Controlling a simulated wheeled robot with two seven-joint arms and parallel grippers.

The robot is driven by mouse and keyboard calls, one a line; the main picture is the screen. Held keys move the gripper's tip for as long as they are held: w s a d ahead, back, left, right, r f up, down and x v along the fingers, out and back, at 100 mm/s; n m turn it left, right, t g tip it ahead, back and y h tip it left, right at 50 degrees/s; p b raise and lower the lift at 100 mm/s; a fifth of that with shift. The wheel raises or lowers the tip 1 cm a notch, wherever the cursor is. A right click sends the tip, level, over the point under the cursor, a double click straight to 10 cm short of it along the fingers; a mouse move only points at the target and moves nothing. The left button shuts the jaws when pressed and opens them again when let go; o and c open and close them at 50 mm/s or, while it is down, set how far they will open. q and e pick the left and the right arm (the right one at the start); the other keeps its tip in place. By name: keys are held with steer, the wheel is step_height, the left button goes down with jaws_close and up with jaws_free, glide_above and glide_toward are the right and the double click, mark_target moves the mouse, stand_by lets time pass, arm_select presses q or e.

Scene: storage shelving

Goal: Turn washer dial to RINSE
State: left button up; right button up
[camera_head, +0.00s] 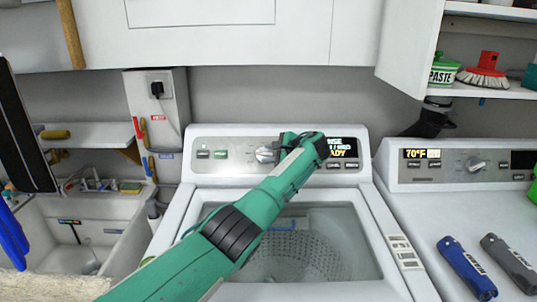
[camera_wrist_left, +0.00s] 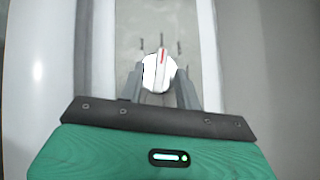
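The washer (camera_head: 198,172) stands in the middle of the head view, its tub open to view below the panel. Its round dial (camera_head: 265,154) is on the control panel, just left of my left gripper (camera_head: 284,145). In the left wrist view, the white dial (camera_wrist_left: 160,70) has a raised grip with a red mark pointing to the top of the picture. My left fingers are apart, one on each side of the dial; I cannot tell whether they touch it. The washer display (camera_head: 344,148) is partly hidden by my arm; "NSE" and "ADY" show. My right gripper is out of view.
A second machine (camera_head: 398,178) with its own dial (camera_head: 475,164) stands at right, with blue (camera_head: 466,268) and grey (camera_head: 508,262) bottles on it. A sink (camera_head: 75,235) is at left. A shelf (camera_head: 490,88) at upper right holds a paste tin (camera_head: 443,72) and brush (camera_head: 486,72).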

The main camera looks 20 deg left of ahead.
arm_select(q)
steer(key=b+v, duration=0.1)
steer(key=v, duration=1.1)
steer(key=shift+s+d+r, duration=0.2)
steer(key=shift+d, duration=0.1)
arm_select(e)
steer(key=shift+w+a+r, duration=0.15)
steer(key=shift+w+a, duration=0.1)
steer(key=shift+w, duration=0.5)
